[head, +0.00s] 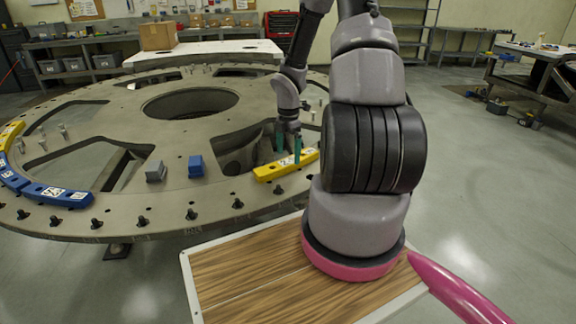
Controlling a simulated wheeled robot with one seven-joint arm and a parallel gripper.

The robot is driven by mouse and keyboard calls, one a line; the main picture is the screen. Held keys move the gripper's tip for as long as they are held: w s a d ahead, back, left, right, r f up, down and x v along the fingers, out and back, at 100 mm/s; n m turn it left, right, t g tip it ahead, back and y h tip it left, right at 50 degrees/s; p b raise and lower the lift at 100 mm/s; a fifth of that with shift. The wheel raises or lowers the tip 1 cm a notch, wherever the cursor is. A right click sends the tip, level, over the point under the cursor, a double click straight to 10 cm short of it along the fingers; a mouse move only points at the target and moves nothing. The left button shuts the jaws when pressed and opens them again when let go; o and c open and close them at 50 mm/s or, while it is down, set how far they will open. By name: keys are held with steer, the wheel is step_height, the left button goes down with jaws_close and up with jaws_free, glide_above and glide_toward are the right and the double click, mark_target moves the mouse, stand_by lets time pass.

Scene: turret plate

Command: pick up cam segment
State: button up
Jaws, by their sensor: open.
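A yellow cam segment (267,173) with a white label lies on the near right rim of the large round turret plate (150,205). My gripper (289,156) points down over the segment with its green fingers apart. One finger is on each side of the segment, as far as this view shows. Whether the fingers touch it is too small to tell. Blue segments (55,194) and another yellow segment (10,134) lie along the plate's left rim.
A grey block (155,171) and a blue block (196,166) stand on the plate left of my gripper. Several dark bolts (142,221) line the near rim. The plate has wide cut-outs and a round central hole (190,103). A cardboard box (157,36) stands on a white table behind.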

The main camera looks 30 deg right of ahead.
mark_target(288, 161)
step_height(288, 161, down, 4)
steer(key=shift+r, duration=0.15)
jaws_close()
